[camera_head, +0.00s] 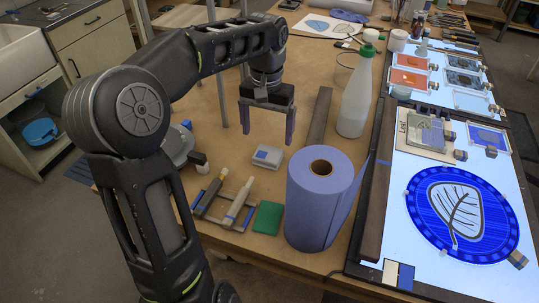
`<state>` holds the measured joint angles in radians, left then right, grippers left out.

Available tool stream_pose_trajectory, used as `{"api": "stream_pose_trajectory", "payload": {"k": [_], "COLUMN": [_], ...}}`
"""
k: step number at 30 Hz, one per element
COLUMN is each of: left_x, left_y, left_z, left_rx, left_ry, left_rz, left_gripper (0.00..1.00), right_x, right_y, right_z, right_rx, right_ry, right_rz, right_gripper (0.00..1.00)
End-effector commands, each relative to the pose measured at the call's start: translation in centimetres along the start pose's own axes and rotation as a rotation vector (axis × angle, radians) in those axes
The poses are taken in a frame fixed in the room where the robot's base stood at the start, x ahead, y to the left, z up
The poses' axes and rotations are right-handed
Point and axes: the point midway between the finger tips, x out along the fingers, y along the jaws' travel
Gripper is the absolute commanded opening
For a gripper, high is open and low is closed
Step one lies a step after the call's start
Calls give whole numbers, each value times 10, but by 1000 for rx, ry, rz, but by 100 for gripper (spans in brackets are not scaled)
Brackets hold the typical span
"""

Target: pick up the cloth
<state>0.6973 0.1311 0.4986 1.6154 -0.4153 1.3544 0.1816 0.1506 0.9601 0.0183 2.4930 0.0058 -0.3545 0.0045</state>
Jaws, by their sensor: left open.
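My left gripper (267,128) points down above the table, open and empty, its two fingers apart. A flat blue piece that looks like folded cloth (348,16) lies at the back of the table, well beyond the gripper; it is too small to be sure. A small green pad (267,218) lies flat near the front edge, below the gripper in the picture and apart from it. I cannot tell whether it is cloth. My right gripper does not show.
A large blue paper roll (312,205) stands at the front, with a white bottle (356,95) behind it. A rack (228,200) holds brush-like tools beside the green pad. A light panel (400,215) with a painted leaf disc (462,210) fills the right. A sink (22,50) is at far left.

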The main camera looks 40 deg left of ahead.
Motion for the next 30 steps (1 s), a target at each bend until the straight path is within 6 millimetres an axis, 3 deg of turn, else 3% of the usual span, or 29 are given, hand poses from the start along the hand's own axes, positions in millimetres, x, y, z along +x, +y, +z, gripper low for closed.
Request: {"api": "stream_pose_trajectory", "payload": {"k": [6,17,27,30], "left_x": [20,25,68,73], "left_y": [0,0,1,1], "left_z": [0,0,-3,-3], "left_rx": [-1,0,1,0], "left_ry": [-2,-2,-4,-1], "left_rz": [0,0,1,0], "left_gripper": [89,89,89,89], "right_x": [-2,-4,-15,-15], "right_y": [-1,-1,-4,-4], "right_z": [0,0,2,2], "right_rx": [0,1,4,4], "right_ry": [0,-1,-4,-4], "right_rz": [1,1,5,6], "right_gripper": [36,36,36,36]}}
